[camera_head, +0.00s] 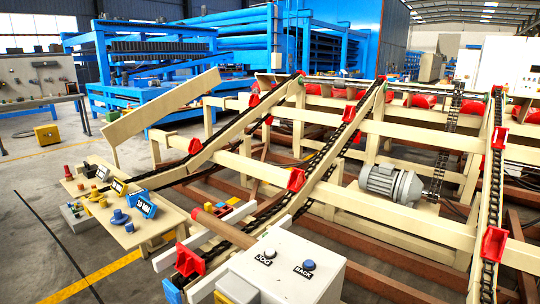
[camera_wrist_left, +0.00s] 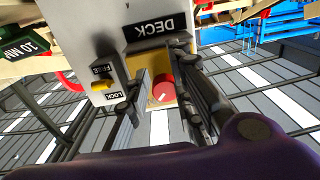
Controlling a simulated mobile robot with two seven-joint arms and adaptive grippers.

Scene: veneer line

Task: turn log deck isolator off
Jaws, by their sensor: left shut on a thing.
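In the left wrist view a grey box (camera_wrist_left: 120,55) carries an upside-down DECK label (camera_wrist_left: 155,28). On it is a red rotary knob (camera_wrist_left: 164,91) with a white mark, the isolator, set on a yellow plate (camera_wrist_left: 140,78). My left gripper (camera_wrist_left: 160,88) has its dark fingers on both sides of the knob and is shut on it. The fingers cover part of the plate, so any position labels there are hidden. Neither gripper shows in the head view.
Beside the knob is a yellow switch (camera_wrist_left: 101,86) between FREE and LOCK labels. In the head view a pale control box (camera_head: 285,270) has JOG and BACK buttons. The log deck's chain rails (camera_head: 350,140) and red brackets (camera_head: 296,179) rise behind it.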

